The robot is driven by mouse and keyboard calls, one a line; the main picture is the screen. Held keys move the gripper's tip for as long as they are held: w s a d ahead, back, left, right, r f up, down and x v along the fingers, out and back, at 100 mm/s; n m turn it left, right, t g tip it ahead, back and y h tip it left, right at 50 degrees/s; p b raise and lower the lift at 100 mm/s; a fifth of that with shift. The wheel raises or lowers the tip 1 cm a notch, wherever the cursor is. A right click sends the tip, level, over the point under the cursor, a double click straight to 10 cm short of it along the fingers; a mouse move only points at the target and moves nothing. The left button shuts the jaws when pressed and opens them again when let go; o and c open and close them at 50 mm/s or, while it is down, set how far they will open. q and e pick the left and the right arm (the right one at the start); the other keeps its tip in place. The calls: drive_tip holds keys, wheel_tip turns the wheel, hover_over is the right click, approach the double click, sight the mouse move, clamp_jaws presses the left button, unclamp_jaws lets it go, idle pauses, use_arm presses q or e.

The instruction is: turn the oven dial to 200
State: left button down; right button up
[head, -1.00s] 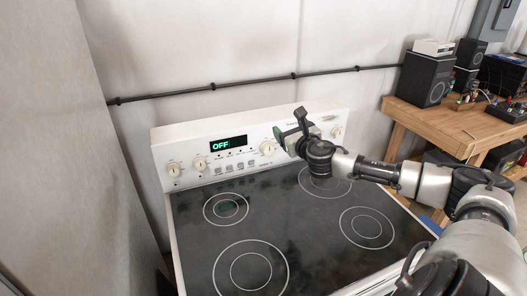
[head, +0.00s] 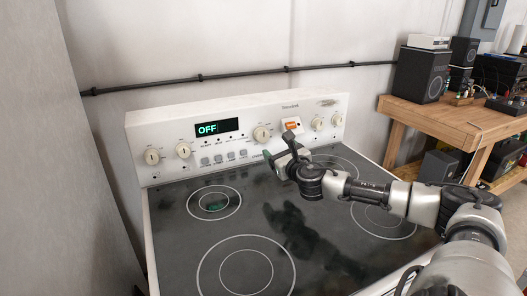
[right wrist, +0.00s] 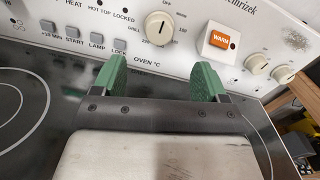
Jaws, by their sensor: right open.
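The oven dial (head: 262,134) is a round cream knob on the white control panel, right of the green display (head: 207,128), which reads OFF. The dial (right wrist: 160,28) shows whole in the right wrist view; its pointer line leans slightly toward the OFF label above, and numbers ring its lower side. My right gripper (head: 277,147) is just below and right of the dial in the head view. In the right wrist view its green fingertips (right wrist: 158,70) are spread wide, the dial beyond them, centred between them and not gripped. My left gripper is out of view.
An orange WARM switch (right wrist: 220,39) sits close right of the dial, with two more knobs (head: 327,122) beyond it. Two knobs (head: 167,154) are at the panel's left. The black cooktop (head: 245,215) below is clear. A wooden bench (head: 445,118) stands at the right.

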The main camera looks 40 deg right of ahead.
sight(264, 137)
drive_tip(key=p+x, duration=0.2)
drive_tip(key=x, duration=0.8)
drive_tip(key=shift+w+f, duration=0.2)
drive_tip(key=shift+w, duration=0.2)
drive_tip(key=c, duration=0.9)
